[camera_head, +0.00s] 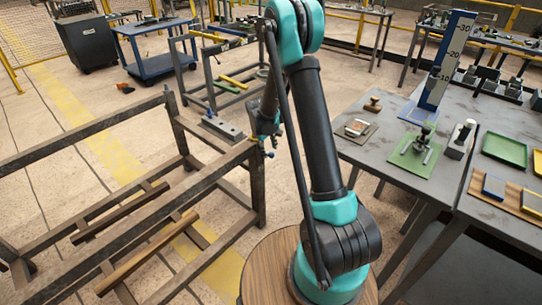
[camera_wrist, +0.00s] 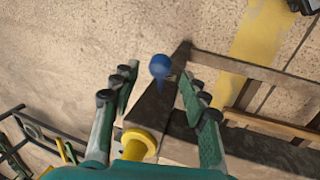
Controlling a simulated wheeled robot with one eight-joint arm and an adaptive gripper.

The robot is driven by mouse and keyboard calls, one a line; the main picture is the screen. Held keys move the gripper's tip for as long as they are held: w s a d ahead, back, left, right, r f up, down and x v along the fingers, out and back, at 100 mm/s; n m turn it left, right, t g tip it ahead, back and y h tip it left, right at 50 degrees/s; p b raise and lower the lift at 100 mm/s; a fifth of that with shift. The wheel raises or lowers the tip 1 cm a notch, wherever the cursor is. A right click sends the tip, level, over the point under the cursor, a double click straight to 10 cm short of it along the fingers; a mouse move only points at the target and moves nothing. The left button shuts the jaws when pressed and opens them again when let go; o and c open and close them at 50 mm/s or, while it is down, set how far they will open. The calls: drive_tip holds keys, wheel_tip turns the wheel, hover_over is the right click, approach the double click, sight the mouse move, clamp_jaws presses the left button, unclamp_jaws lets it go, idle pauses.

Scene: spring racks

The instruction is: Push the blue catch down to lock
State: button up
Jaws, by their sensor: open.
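The blue catch (camera_wrist: 160,68) shows in the wrist view as a round blue knob with a short narrow stem. It lies between my fingertips in the picture, near the end of a dark metal rack rail (camera_wrist: 150,107). In the head view a small blue spot (camera_head: 271,154) shows just below my gripper (camera_head: 266,138), at the rack's corner. My gripper (camera_wrist: 156,90) is open in the wrist view, its green fingers spread to both sides with nothing between them that I can see held. I cannot tell whether any finger touches the catch.
A yellow round-ended part (camera_wrist: 140,146) sits close to my gripper's base in the wrist view. The dark rack (camera_head: 130,222) fills the left. Grey tables (camera_head: 377,165) with tools stand right. Floor shows between.

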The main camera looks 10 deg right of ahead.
sight(271, 153)
drive_tip(key=shift+x, duration=2.25)
drive_tip(key=shift+c, duration=0.6)
clamp_jaws()
